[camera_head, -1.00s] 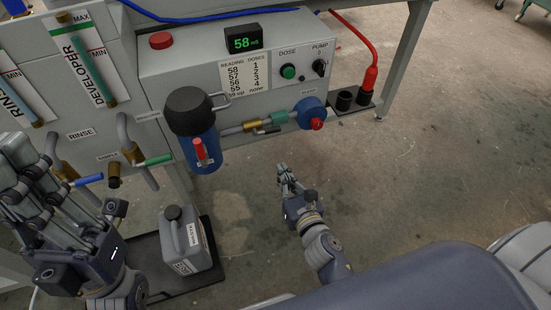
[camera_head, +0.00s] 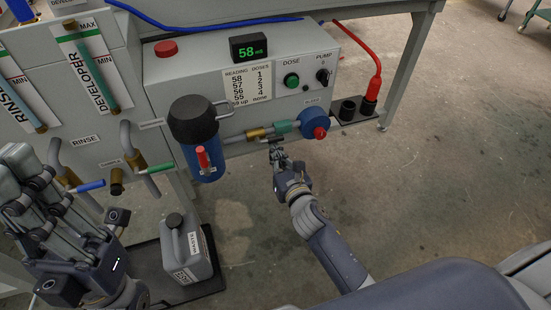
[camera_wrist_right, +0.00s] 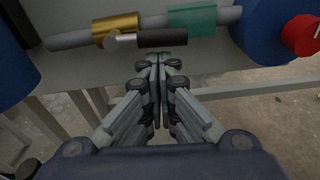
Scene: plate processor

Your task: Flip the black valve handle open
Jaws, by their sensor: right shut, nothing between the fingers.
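The black valve handle (camera_wrist_right: 162,38) is a short dark lever fixed to a brass valve (camera_wrist_right: 116,28) on a grey pipe. It lies along the pipe, pointing toward the teal sleeve (camera_wrist_right: 205,20). In the head view the brass valve (camera_head: 257,133) sits between the blue filter and the blue pump, and the handle (camera_head: 276,138) shows small. My right gripper (camera_wrist_right: 159,56) is shut and empty, its fingertips just below the handle; whether they touch it I cannot tell. It also shows in the head view (camera_head: 275,148). My left gripper (camera_head: 32,172) is at the far left, its jaw state unclear.
A blue filter with a black cap (camera_head: 192,120) stands left of the valve, and a blue pump with a red knob (camera_head: 313,122) right of it. A grey jug (camera_head: 183,247) stands below. The floor beneath the right arm is clear.

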